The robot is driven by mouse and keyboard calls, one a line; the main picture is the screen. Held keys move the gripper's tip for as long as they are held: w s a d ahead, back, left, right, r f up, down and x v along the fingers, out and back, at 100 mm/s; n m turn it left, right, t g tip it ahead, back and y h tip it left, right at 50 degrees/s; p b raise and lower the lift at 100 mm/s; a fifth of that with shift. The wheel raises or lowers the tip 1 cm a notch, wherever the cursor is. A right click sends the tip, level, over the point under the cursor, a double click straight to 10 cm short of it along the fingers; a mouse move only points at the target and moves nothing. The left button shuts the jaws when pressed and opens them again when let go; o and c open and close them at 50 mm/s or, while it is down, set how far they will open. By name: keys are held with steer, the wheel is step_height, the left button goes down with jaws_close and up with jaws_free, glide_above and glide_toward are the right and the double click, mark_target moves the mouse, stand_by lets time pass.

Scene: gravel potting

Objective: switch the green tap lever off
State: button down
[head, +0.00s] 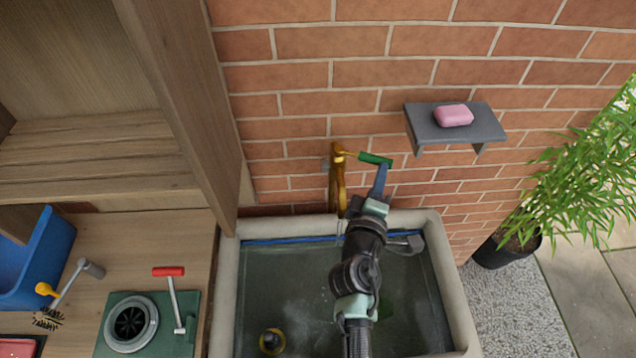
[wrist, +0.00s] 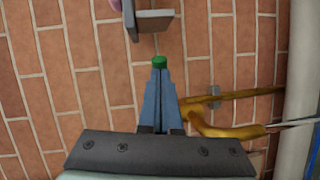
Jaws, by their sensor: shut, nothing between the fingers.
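The brass tap (head: 338,182) stands against the brick wall above the sink. Its green lever (head: 375,159) points to the right from the tap's top in the head view. My gripper (head: 381,168) is shut and empty, with its blue fingertips at the lever's right part. In the wrist view the lever's green end (wrist: 159,62) shows just beyond the tips of my gripper (wrist: 160,72). I cannot tell whether they touch. The brass tap (wrist: 225,115) also shows to the right of the fingers in the wrist view.
The stone sink (head: 455,300) lies below my arm, with a small yellow-rimmed round thing (head: 272,341) in it. A grey wall shelf (head: 487,122) with pink soap (head: 454,115) is right of the lever. A wooden cabinet (head: 190,100) stands left. A potted plant (head: 492,252) is far right.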

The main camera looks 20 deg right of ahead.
mark_target(390, 164)
steer(key=w+d, duration=0.1)
steer(key=d, duration=0.2)
steer(key=shift+w, duration=0.35)
steer(key=shift+x, duration=0.9)
steer(key=shift+d+r, duration=0.1)
steer(key=shift+r, duration=0.1)
steer(key=shift+w+d+r, duration=0.1)
steer(key=shift+w+r, duration=0.05)
steer(key=shift+r, duration=0.1)
